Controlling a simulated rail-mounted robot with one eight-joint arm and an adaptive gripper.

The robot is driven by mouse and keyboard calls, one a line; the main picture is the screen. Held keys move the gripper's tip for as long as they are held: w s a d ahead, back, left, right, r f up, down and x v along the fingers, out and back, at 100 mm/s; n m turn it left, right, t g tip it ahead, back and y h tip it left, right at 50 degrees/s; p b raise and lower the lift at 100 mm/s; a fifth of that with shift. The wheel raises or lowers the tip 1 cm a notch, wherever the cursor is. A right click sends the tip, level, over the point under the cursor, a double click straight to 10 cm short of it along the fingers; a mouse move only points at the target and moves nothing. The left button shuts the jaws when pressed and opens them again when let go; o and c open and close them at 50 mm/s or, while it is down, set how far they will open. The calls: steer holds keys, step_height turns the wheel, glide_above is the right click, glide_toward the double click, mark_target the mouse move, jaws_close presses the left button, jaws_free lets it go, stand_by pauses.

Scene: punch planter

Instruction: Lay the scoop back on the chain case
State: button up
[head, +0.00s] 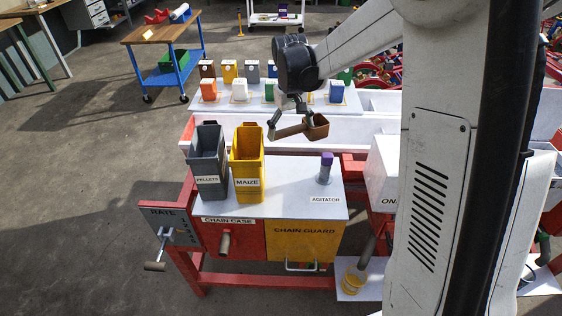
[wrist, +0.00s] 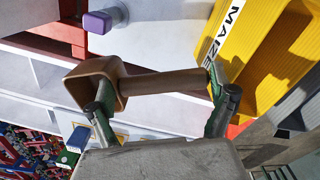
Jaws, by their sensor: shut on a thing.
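The brown scoop (head: 316,127), with a box-shaped cup and a straight handle, is in my gripper (head: 289,117). It is held above the back part of the chain case's pale top. In the wrist view the scoop (wrist: 160,83) lies across between the two fingers of my gripper (wrist: 163,108), one finger by the cup and the other by the handle's end. The chain case (head: 290,195) has a flat pale top and a red front with its label. The scoop appears clear of the top, and its exact height is hard to tell.
A grey pellets bin (head: 207,160) and a yellow maize bin (head: 247,165) stand on the left of the top. A purple-capped agitator post (head: 326,168) stands at the right. The top between them is bare. Small coloured boxes (head: 240,90) stand behind.

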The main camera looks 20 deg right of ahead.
steer(key=s+a+f+n+p, duration=0.3)
steer(key=s+f+n, duration=0.2)
steer(key=s+n, duration=0.5)
steer(key=shift+n, duration=0.8)
steer(key=shift+w+d+f+b, duration=0.1)
steer(key=shift+w+f+b, duration=0.2)
steer(key=shift+f+b, duration=0.75)
steer(key=shift+w+a+f+b, duration=0.1)
steer(key=shift+w+f+b, duration=0.35)
steer(key=shift+f, duration=1.15)
steer(key=shift+w+d+f+b, duration=0.1)
steer(key=shift+w+f+b, duration=0.1)
steer(key=shift+f+b, duration=0.9)
steer(key=shift+f+b, duration=0.35)
steer(key=shift+f, duration=0.45)
steer(key=o, duration=1.1)
steer(key=shift+c, duration=0.2)
steer(key=shift+r, duration=0.15)
